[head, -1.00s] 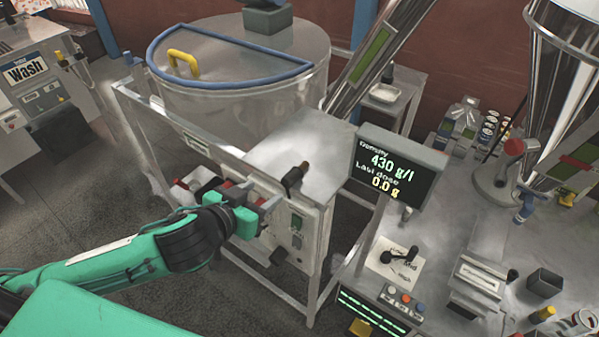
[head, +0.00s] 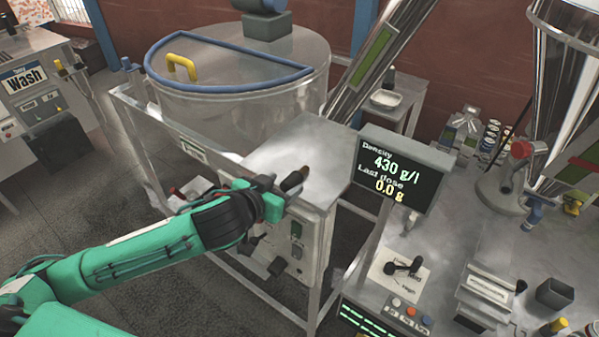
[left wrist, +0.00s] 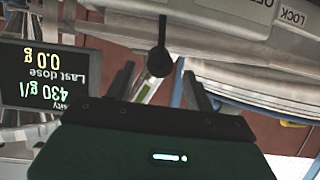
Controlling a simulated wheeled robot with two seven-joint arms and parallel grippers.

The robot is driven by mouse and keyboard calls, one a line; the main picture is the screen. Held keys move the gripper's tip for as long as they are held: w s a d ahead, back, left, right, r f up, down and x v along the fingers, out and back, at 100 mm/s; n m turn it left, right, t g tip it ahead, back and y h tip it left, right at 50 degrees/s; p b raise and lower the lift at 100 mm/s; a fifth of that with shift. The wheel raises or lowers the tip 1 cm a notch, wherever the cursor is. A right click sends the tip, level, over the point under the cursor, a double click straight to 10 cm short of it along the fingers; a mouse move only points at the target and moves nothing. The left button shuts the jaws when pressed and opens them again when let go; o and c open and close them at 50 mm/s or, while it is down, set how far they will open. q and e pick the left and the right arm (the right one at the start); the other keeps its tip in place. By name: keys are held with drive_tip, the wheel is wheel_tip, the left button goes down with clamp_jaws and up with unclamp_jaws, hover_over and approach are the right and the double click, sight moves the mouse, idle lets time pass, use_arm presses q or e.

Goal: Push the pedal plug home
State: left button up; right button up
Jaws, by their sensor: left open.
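My left gripper (head: 279,188) is open at the upper front edge of the grey control box (head: 303,150). Its fingers are close to a dark, brown-tipped cylindrical part (head: 295,179) standing out from that edge. In the left wrist view, a black round-ended part on a stem (left wrist: 160,62) shows between the open fingers (left wrist: 160,88); I cannot tell whether they touch it. A black plug-like piece (head: 277,265) sticks out low on the box's front panel. I cannot tell for certain which part is the pedal plug, or how far it is seated. My right gripper is not in view.
The density display (head: 398,172) stands just right of the box. Behind is the large drum (head: 235,95) with its blue-rimmed lid and metal frame rail. A bench (head: 455,240) with instruments fills the right. Open floor (head: 70,215) lies left.

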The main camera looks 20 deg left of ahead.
sight(296, 178)
use_arm(q)
drive_tip(key=p+x, duration=0.1)
drive_tip(key=x, duration=0.3)
drive_tip(key=shift+d, duration=0.1)
drive_tip(key=c, duration=1.1)
drive_tip(key=shift+o, duration=0.2)
